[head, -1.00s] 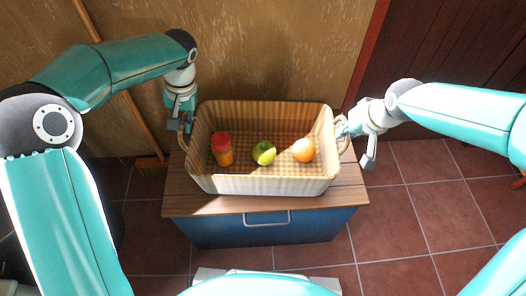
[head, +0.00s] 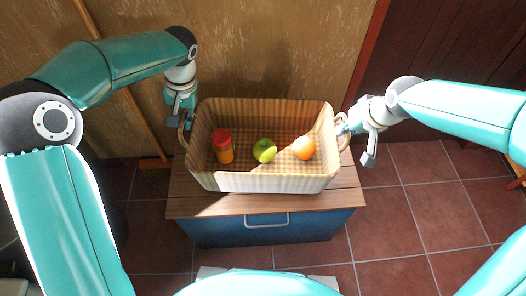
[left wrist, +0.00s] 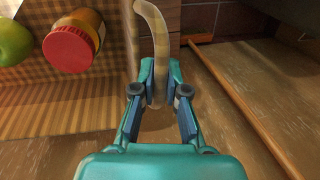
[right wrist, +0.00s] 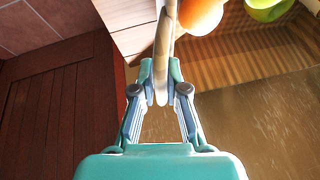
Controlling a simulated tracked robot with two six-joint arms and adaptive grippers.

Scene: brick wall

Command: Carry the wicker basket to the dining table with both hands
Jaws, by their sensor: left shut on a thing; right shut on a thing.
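The pale woven wicker basket (head: 262,183) is upright over a small cabinet, with a loop handle at each end. It holds a red-lidded jar (head: 223,154), a green apple (head: 264,151) and an orange (head: 304,148). My left gripper (head: 184,121) is shut on the left handle, whose loop (left wrist: 158,35) passes between the fingers in the left wrist view. My right gripper (head: 343,130) is shut on the right handle (right wrist: 164,45). The basket's underside is hidden, so any gap above the cabinet cannot be seen directly. No dining table is recognisable.
The cabinet has a wooden top (head: 235,204) and a blue drawer front (head: 270,232) with a metal handle. A tan wall (head: 270,50) stands close behind, with a wooden strip leaning at left. A dark wooden door (head: 450,50) is at right. Tiled floor (head: 410,215) is open at right.

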